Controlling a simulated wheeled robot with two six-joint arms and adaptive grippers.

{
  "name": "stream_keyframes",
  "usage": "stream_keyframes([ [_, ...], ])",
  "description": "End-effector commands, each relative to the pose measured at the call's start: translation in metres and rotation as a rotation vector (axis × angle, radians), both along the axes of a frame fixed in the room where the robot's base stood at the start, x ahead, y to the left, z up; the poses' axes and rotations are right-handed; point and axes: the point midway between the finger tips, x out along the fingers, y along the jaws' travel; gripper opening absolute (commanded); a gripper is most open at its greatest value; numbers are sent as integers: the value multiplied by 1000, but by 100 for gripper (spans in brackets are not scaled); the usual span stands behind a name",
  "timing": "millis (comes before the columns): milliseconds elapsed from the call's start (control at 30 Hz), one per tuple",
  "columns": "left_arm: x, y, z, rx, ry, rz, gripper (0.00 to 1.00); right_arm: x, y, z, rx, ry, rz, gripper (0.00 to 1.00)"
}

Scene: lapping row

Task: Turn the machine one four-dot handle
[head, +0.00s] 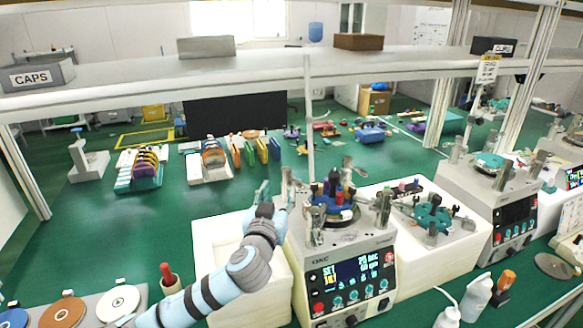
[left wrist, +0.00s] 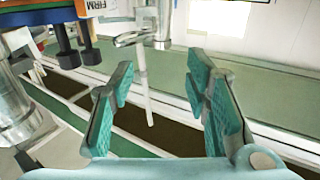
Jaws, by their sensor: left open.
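Machine one (head: 345,262), with a lit screen and knobs, stands in the middle of the head view. Metal posts with small handles stand around its round top plate. My left gripper (head: 274,192) is open and empty, just left of the machine's back-left post (head: 287,188). In the left wrist view the teal fingers (left wrist: 160,92) are spread apart. A metal handle (left wrist: 133,39) on an upright post (left wrist: 160,18) shows beyond them, not between the pads. A thick metal cylinder (left wrist: 12,105) is close at the left edge. I cannot make out dots on any handle.
A white block (head: 262,285) lies under my left forearm. A tray with a teal carrier (head: 432,216) and a second machine (head: 490,205) stand to the right. Bottles (head: 477,298) stand at front right. A shelf (head: 270,66) spans above the bench.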

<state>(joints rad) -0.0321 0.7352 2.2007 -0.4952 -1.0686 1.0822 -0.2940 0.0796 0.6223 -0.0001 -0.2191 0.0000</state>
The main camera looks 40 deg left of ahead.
Motion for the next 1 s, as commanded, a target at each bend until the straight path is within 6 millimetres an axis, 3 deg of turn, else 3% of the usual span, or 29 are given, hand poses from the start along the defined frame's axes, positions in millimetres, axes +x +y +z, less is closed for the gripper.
stream_keyframes([
  [233,50,32,1,-3,-2,2,43,-13,0,2,-1,21,-1,40],
  [500,91,60,0,-3,-1,4,43,-5,0,5,0,8,-1,40],
  [700,103,68,0,-2,0,3,43,-4,0,6,0,6,0,40],
  [933,104,68,-1,-1,0,2,43,-5,0,6,0,8,-1,40],
  [1000,104,68,-1,-1,0,2,34,-5,0,6,0,9,0,40],
])
